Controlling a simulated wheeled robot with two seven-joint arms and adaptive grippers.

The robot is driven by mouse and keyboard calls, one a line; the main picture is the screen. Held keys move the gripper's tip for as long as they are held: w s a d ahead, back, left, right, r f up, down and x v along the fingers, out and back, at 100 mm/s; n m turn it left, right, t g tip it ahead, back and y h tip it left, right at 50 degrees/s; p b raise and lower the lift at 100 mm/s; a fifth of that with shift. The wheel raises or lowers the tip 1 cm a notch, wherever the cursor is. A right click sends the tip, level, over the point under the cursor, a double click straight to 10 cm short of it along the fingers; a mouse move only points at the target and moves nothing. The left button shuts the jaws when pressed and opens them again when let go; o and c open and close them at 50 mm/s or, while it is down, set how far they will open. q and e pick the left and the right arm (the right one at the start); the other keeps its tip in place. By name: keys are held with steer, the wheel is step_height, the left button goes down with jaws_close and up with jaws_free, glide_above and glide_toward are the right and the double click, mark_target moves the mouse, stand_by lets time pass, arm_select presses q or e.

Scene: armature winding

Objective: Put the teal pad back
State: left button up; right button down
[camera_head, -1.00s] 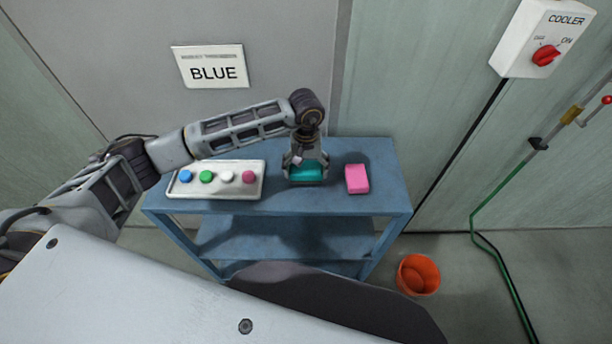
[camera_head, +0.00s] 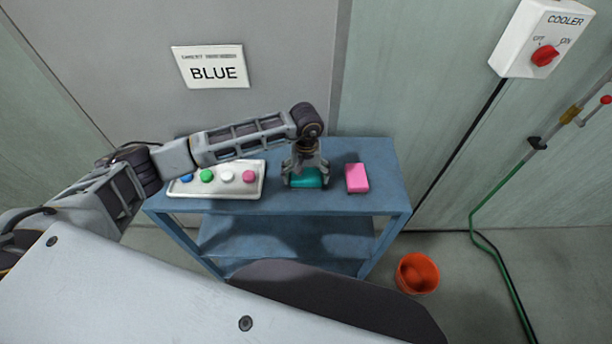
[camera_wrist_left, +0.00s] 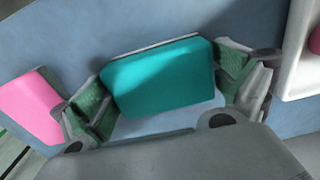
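The teal pad (camera_head: 307,179) is at the middle of the blue table's top, below my left gripper (camera_head: 306,174). In the left wrist view the teal pad (camera_wrist_left: 160,78) fills the space between the two fingers of my left gripper (camera_wrist_left: 162,82), which touch it on both sides. A pale surface shows along the pad's edges; whether the pad rests on it is unclear. My right gripper is not in view.
The pink pad (camera_head: 357,178) lies right of the teal pad. A white panel (camera_head: 213,192) with coloured buttons lies left. The blue table (camera_head: 385,200) has a lower shelf. An orange bucket (camera_head: 417,274) stands on the floor. A cooler switch (camera_head: 541,38) and a BLUE sign (camera_head: 210,66) are on the wall.

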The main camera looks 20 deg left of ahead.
mark_target(306, 174)
arm_select(q)
steer(key=shift+r, duration=0.2)
stand_by(0.3)
step_height(306, 174, up, 10)
steer(key=shift+f+b, duration=0.15)
steer(key=shift+b, duration=1)
steer(key=shift+r, duration=1.05)
